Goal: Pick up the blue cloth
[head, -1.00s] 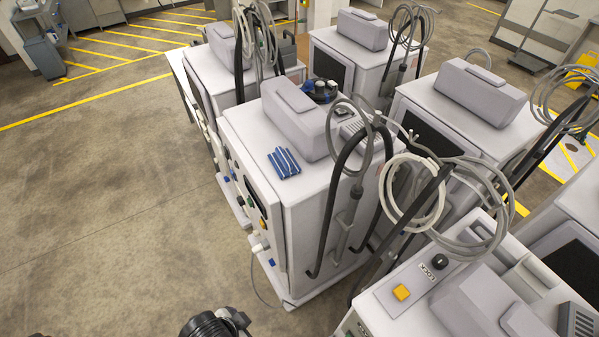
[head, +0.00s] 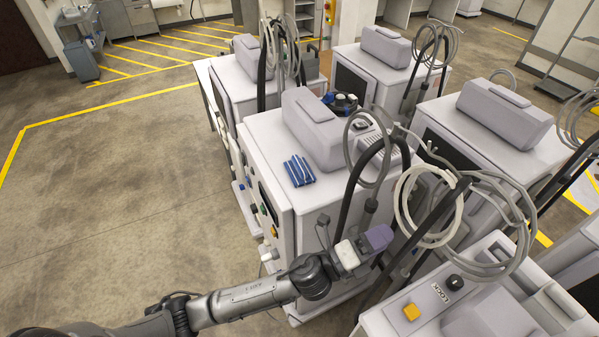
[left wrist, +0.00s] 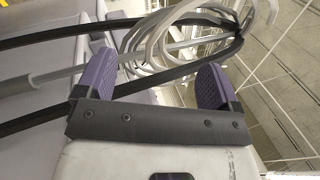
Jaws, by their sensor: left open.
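The blue cloth (head: 298,171), folded with white stripes, lies flat on the top of a white dialysis machine (head: 318,195), near its left edge. It is not seen in the left wrist view. My left gripper (head: 378,238) is beside this machine, to the right of and nearer than the cloth, in front of the machine's hose holder. In the left wrist view my left gripper (left wrist: 160,88) shows its two purple fingers wide apart with nothing between them. My right gripper is not in view.
Black hose arms (head: 352,170) and coiled grey hoses (head: 425,205) rise close to my left gripper. More machines stand behind and to the right. The floor at left is clear.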

